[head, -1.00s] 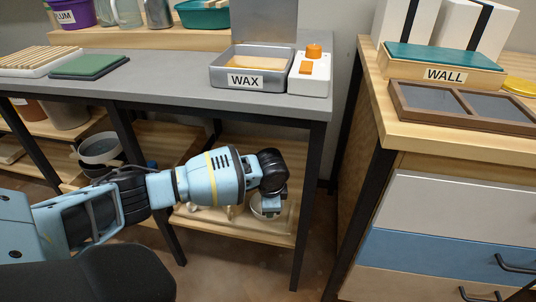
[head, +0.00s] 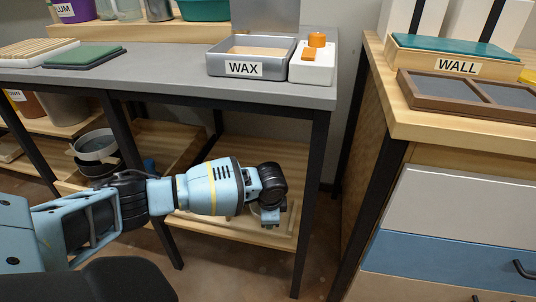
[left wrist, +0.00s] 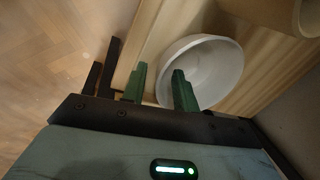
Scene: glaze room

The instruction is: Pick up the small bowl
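A small white bowl (left wrist: 205,72) is in the left wrist view, on a pale wooden slatted surface. My left gripper (left wrist: 160,88) has two green fingers apart. The near rim of the bowl shows between them, one finger outside and the other over the bowl's inside. I cannot tell whether either finger touches it. In the head view my left gripper (head: 269,216) points down over the lower shelf (head: 225,228) under the grey table, and mostly hides the bowl there. My right gripper is not in view.
A tan round container (left wrist: 278,12) stands close beside the bowl. The grey table (head: 160,78) is above the arm, with a WAX tray (head: 244,69) on it. A black table leg (head: 308,205) stands right of the gripper. Stacked bowls (head: 97,147) sit at left.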

